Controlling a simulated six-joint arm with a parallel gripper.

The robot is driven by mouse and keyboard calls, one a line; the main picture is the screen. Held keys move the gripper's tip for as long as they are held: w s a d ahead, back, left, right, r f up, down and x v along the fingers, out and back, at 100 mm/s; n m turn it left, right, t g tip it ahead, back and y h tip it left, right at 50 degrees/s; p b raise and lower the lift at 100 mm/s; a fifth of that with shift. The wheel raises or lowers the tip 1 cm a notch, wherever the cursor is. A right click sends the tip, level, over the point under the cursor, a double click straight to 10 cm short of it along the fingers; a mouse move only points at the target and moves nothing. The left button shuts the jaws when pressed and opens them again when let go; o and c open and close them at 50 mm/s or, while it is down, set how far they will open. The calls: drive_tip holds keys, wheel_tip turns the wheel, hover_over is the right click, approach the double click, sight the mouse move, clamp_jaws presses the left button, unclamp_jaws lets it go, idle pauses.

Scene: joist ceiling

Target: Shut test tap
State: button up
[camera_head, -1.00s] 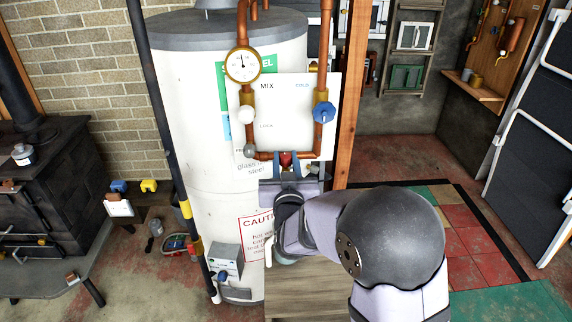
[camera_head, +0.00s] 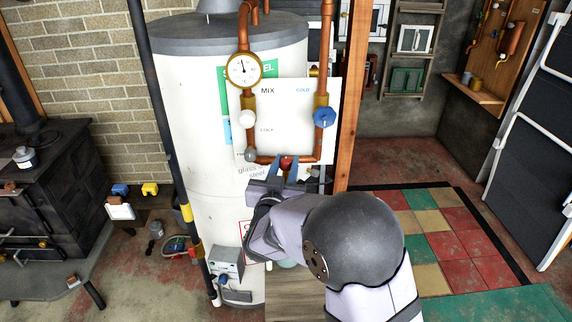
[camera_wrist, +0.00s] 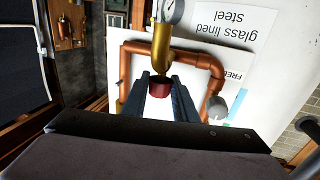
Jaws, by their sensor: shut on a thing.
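The test tap is a small red knob (camera_head: 287,161) at the bottom middle of the copper pipe loop (camera_head: 308,159), in front of a white panel (camera_head: 285,110). My gripper (camera_head: 283,168) reaches up to it from below. In the wrist view, the red knob (camera_wrist: 160,89) sits between the two blue-grey fingers of my gripper (camera_wrist: 160,84), which are closed on its sides. A brass fitting (camera_wrist: 161,50) stands just beyond the knob. The fingers hide part of the knob, and its exact turn angle cannot be told.
A blue knob (camera_head: 324,117), a white knob (camera_head: 248,118), a grey knob (camera_head: 250,154) and a round gauge (camera_head: 244,69) sit on the pipes close by. A white tank (camera_head: 190,120) stands behind. A wooden post (camera_head: 352,100) rises just right of the panel.

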sight(285, 168)
drive_tip(key=o, duration=1.1)
drive_tip(key=shift+r, duration=0.1)
drive_tip(key=shift+c, duration=0.2)
drive_tip(key=shift+b+v, duration=0.4)
drive_tip(key=shift+v, duration=3.25)
drive_tip(key=shift+d, duration=0.1)
